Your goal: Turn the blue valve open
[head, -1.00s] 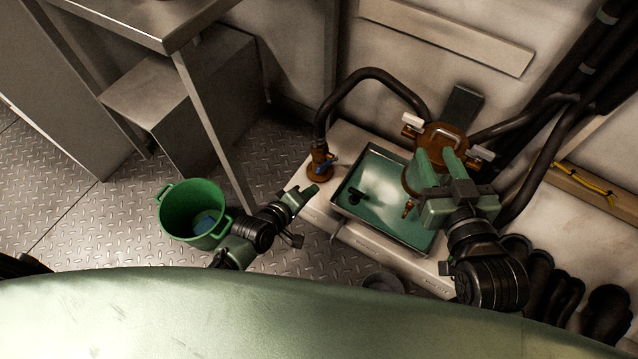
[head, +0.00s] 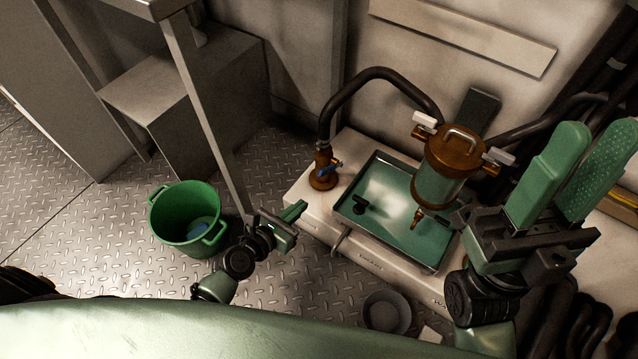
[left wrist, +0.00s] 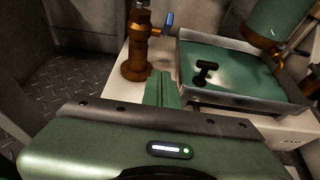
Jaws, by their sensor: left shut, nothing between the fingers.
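The blue valve (head: 331,167) is a small blue lever on an orange-brown pipe fitting (head: 321,172) at the left end of the white base. In the left wrist view the blue lever (left wrist: 169,21) stands up on the right side of the fitting. My left gripper (head: 299,209) is shut and empty, below and left of the fitting, apart from the lever. Its green fingers (left wrist: 163,88) show together in the left wrist view, in front of the fitting. My right gripper (head: 598,135) is raised at the right, its fingers apart with nothing visible between them.
A green tray (head: 352,214) with a small black T-shaped part (head: 361,206) lies right of the fitting. An orange-capped canister (head: 452,158) stands over it. A black hose (head: 375,75) arches from the fitting. A green bucket (head: 187,216) and a grey bowl (head: 386,312) are on the floor.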

